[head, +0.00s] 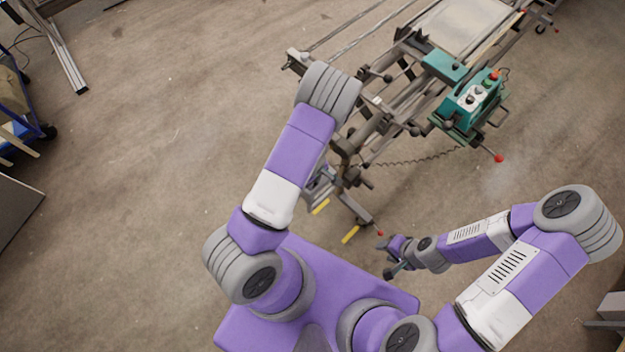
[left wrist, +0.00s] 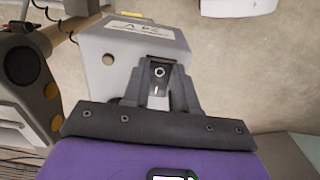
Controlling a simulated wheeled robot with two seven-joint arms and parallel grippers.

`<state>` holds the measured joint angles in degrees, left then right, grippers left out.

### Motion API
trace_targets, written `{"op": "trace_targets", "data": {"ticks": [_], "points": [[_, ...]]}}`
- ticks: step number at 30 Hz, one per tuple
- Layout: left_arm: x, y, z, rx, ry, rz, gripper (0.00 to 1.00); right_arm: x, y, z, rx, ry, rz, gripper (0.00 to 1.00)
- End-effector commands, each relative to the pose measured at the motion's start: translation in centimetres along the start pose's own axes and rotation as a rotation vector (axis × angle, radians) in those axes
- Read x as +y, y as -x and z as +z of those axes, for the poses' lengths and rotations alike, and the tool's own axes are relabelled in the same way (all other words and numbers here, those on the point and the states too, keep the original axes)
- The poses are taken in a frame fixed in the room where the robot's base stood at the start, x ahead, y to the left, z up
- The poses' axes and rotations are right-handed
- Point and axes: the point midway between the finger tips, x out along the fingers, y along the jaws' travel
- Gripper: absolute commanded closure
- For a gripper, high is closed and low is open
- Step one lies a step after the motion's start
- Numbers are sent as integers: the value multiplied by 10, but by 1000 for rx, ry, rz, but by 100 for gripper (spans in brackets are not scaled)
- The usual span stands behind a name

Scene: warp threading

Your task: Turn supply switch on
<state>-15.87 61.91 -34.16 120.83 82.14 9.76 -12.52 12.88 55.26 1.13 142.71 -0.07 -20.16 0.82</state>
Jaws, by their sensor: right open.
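The supply switch (left wrist: 158,74) is a black rocker with a round mark above and a line mark below. In the head view my left gripper is hidden by my arm and the loom parts. My right gripper (head: 382,258) is open and empty, low in front of the loom.
A loom frame (head: 375,115) fills the upper middle. A teal control box (head: 468,104) with a red button stands to its right, and a red-knobbed lever (head: 499,158) sticks out below. A blue cart (head: 18,135) is at far left. The left floor is mostly clear.

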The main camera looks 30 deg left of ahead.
Motion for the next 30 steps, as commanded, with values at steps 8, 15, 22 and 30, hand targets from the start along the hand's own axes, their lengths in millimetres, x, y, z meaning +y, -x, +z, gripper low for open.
{"op": "trace_targets", "data": {"ticks": [8, 15, 22, 30], "points": [[0, 1, 0, -4, 1, 0, 100, 0, 1, 0, 0, 0, 0, 59], [0, 5, -5, -121, 3, 2, 100, -9, 24, 1, 0, 0, 0, 59], [1, 3, -9, -258, 2, 4, 100, -10, 27, 1, 0, 0, 0, 59], [1, 4, -9, -295, 0, 1, 100, -10, 26, 1, 0, 0, 0, 59]]}}
